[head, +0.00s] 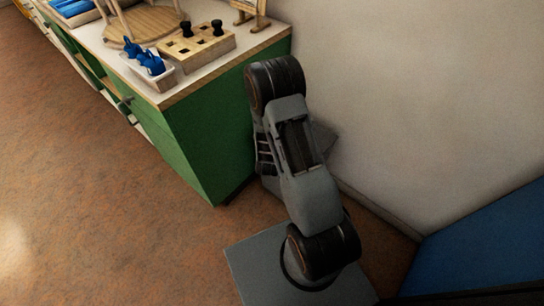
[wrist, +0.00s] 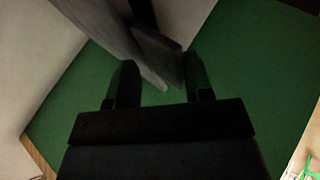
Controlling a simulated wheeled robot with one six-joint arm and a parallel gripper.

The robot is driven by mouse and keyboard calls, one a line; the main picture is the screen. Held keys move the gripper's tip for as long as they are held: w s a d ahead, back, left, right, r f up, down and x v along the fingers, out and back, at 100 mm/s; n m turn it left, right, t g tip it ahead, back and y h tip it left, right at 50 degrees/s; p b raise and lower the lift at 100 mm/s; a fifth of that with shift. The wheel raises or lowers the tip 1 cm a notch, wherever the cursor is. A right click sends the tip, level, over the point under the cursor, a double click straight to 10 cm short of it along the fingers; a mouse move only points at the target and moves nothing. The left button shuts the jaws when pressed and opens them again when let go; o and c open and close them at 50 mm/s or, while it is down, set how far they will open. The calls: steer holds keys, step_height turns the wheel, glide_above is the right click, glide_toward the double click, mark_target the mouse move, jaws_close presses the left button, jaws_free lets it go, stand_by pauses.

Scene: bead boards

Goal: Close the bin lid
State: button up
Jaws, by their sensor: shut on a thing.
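My gripper (wrist: 161,78) shows in the wrist view, its two dark fingers standing on either side of a dark grey panel. The gripper is shut on the lip of this panel, which looks like the bin lid (wrist: 118,28). The panel rises tilted from between the fingers to the top of the picture. In the head view my arm hides the gripper. A grey flat piece (head: 325,142) shows behind the arm against the wall, perhaps part of the bin or its lid. The bin's opening is not visible.
A green cabinet (head: 208,140) with a pale top stands left of my arm. On it are a wooden peg block (head: 200,48) and a white tray (head: 164,80) with blue pieces. A pale wall is at right. The brown floor (head: 90,190) at left is clear.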

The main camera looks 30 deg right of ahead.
steer(key=shift+r, duration=0.15)
steer(key=p+v, duration=0.9)
steer(key=v, duration=0.4)
steer(key=shift+s+r, duration=0.15)
steer(key=shift+r, duration=0.05)
steer(key=shift+a, duration=0.2)
